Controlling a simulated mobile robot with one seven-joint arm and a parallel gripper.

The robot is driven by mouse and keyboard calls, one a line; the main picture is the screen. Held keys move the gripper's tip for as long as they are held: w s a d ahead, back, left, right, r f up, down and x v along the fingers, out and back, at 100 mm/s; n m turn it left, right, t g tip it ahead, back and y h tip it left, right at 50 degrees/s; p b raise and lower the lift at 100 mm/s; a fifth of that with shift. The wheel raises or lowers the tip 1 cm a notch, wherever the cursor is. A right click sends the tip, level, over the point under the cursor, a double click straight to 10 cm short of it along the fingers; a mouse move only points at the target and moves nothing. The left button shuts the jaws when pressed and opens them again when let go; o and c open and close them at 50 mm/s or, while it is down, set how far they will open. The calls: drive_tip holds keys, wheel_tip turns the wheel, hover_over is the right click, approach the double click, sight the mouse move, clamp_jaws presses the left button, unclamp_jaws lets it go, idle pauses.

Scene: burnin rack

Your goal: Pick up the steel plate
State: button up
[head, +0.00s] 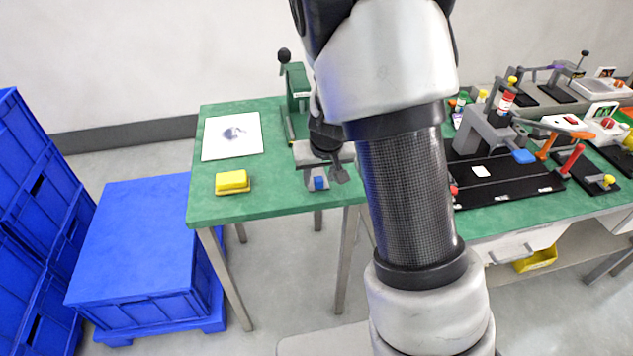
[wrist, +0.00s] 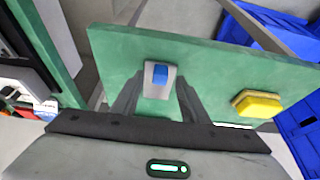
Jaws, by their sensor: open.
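A small grey metal-looking piece with a blue block on its end lies on the green bench top in the head view (head: 309,178) and the wrist view (wrist: 152,90). It is the likeliest steel plate, though I cannot be sure. In the wrist view my gripper (wrist: 157,100) is open, its two dark fingers on either side of the piece in the picture. In the head view my gripper (head: 335,172) is beside and partly over the piece, with part of it hidden by my own arm. I see nothing held. Contact cannot be told.
A yellow block (head: 232,181) lies near the bench's front left. A white sheet (head: 232,136) with a grey smudge lies behind it. A green press-like stand (head: 298,85) rises at the back. Black fixtures (head: 505,180) crowd the right bench. Blue crates (head: 145,235) stand left.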

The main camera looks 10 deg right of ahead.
drive_tip(key=shift+w+f, duration=0.2)
drive_tip(key=shift+f, duration=0.15)
drive_tip(key=shift+c, duration=0.2)
clamp_jaws()
drive_tip(key=shift+r, duration=0.1)
